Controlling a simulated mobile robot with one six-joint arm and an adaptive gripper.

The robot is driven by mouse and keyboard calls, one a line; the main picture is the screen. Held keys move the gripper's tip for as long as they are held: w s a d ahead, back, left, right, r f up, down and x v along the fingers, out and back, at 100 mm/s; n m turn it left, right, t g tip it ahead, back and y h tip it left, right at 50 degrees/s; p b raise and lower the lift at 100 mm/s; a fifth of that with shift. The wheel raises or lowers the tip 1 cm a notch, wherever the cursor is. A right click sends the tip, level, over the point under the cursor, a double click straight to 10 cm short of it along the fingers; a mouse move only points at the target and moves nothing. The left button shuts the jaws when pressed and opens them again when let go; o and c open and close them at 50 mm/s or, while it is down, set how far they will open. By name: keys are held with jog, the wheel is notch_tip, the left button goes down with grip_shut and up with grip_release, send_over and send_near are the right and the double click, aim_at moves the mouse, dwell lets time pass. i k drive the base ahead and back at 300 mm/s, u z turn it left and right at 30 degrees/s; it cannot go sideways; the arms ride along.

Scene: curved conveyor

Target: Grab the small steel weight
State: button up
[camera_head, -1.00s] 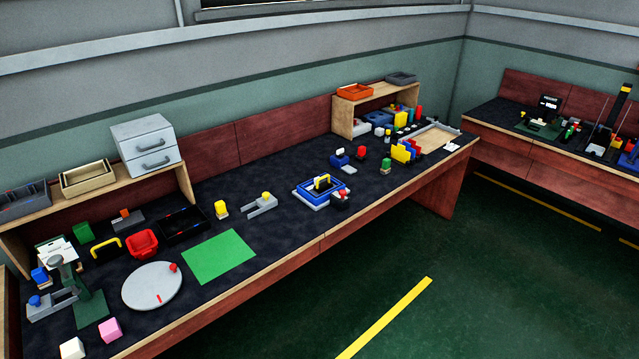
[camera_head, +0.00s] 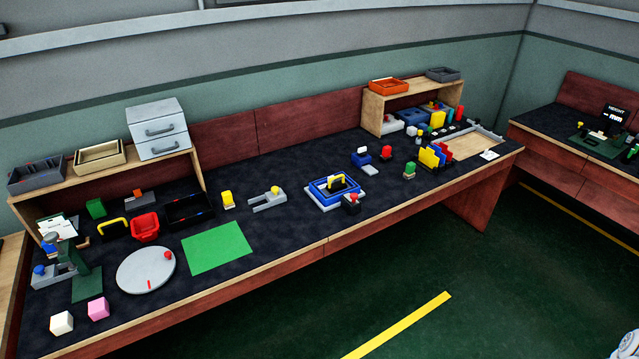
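I cannot make out a small steel weight for certain in the head view. A dark stand with white lettering (camera_head: 615,113) is on the right-hand bench (camera_head: 560,117), with small items around it too small to tell apart. On the long bench (camera_head: 290,225), a grey forked fixture (camera_head: 268,202) holds a small yellow block. A row of small dark and light pieces (camera_head: 440,130) lies near the right-hand shelf; their material is unclear. My gripper is not in view.
A green mat (camera_head: 217,248), a grey round disc (camera_head: 146,270), a blue tray (camera_head: 335,190) and a red bin (camera_head: 145,228) sit on the long bench. Grey drawers (camera_head: 158,129) stand on the left shelf. The green floor (camera_head: 480,290) in front is open.

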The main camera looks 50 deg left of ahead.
aim_at(335, 186)
jog(key=u, duration=0.25)
jog(key=i, duration=0.55)
jog(key=u, duration=1.15)
jog(key=i, duration=1.1)
jog(key=u, duration=0.5)
jog(key=k, duration=0.9)
jog(key=u, duration=0.15)
jog(key=i, duration=0.2)
jog(key=u, duration=0.05)
